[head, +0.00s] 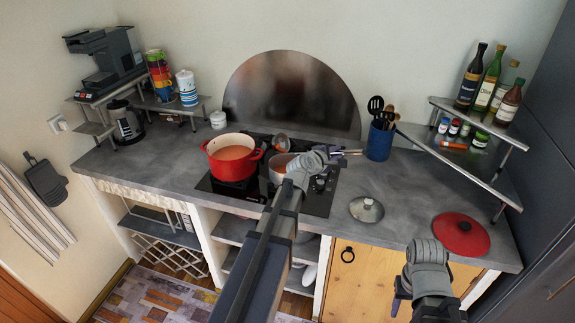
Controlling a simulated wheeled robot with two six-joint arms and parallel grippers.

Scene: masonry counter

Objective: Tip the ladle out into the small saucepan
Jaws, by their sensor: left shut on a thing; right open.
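A red pot (257,158) with orange liquid stands on the black hob (322,202) at the left. The small saucepan (274,178) stands right of it, partly hidden by my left arm; its contents are hard to make out. The ladle (281,142) has its bowl just above the far side of the saucepan. My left gripper (333,154) is shut on the ladle's handle, right of the saucepan. Whether the bowl holds liquid cannot be told. My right gripper (401,293) is open and empty, low in front of the counter, partly hidden by its own wrist.
A glass lid (367,209) and a red lid (461,234) lie on the counter at the right. A blue utensil holder (380,140) stands behind. A corner shelf (462,158) holds bottles and jars. Counter between hob and glass lid is clear.

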